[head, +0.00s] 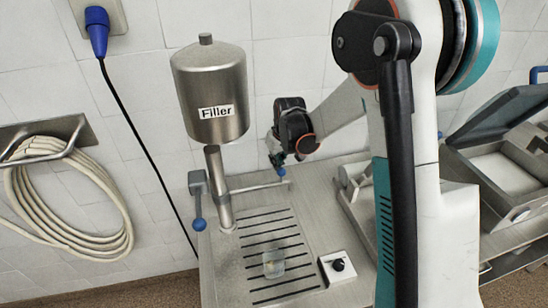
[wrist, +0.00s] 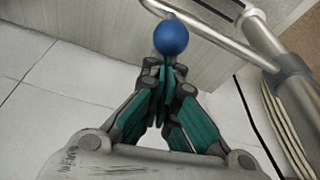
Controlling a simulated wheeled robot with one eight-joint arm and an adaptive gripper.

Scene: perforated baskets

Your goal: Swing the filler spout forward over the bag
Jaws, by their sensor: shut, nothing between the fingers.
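The filler (head: 210,85) is a steel tank labelled "Filler" on a post. A thin metal spout arm (head: 255,187) runs from the post to the right along the back of the counter; its tube also shows in the wrist view (wrist: 205,28). A blue ball (head: 281,171) is at its far end, and in the wrist view the ball (wrist: 171,38) is just beyond my fingertips. My gripper (head: 277,160) is shut and empty, right behind or against the ball; contact is unclear. A small clear container (head: 273,264), possibly the bag, is on the slotted drain plate.
A blue-knobbed lever (head: 198,222) hangs left of the post. A black dial on a white box (head: 337,268) is right of the drain plate (head: 262,228). A hose coil (head: 70,215) and a blue plug (head: 97,30) are on the wall. Open lidded equipment (head: 510,150) is at right.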

